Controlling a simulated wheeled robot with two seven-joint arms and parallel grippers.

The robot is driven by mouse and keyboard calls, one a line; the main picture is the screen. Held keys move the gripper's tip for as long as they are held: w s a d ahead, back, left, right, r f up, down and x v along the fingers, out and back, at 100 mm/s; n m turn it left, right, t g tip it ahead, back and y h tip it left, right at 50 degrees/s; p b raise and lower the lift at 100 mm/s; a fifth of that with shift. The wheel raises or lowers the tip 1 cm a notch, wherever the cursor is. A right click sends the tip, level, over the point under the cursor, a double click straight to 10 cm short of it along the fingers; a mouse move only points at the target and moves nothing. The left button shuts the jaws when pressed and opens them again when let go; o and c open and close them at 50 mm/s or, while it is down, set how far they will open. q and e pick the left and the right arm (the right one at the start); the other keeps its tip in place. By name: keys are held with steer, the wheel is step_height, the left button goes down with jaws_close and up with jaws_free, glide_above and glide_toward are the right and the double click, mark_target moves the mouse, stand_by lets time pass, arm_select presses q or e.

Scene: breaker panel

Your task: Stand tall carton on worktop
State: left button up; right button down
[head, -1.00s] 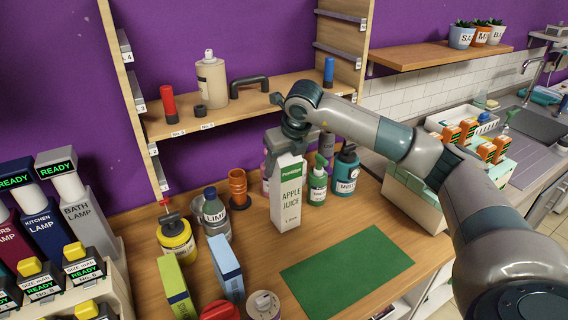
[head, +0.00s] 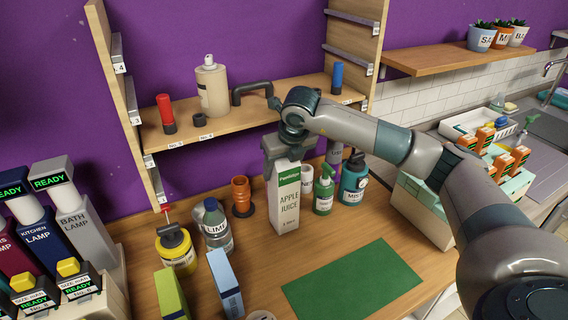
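The tall white and green apple juice carton (head: 286,208) is upright over the wooden worktop (head: 250,262), behind the left end of the green mat (head: 352,280). Its base looks at or very near the wood; I cannot tell whether it touches. My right gripper (head: 284,150) comes down from above and is shut on the carton's top, which its fingers partly hide. My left gripper is not in view.
Close right of the carton are a green pump bottle (head: 324,190) and a teal bottle (head: 353,180). An orange cup (head: 241,196) and a clear bottle (head: 216,226) are on its left. The shelf (head: 225,122) is behind. The green mat is clear.

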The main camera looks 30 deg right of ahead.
steer(key=shift+r, duration=0.15)
steer(key=shift+w+a, duration=0.25)
steer(key=c, duration=0.9)
jaws_free()
steer(key=shift+f, duration=0.2)
steer(key=shift+o, duration=1)
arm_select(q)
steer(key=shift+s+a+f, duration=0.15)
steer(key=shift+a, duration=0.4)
arm_select(e)
steer(key=shift+s, duration=0.2)
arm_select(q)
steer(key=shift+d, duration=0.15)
arm_select(e)
steer(key=shift+r, duration=0.1)
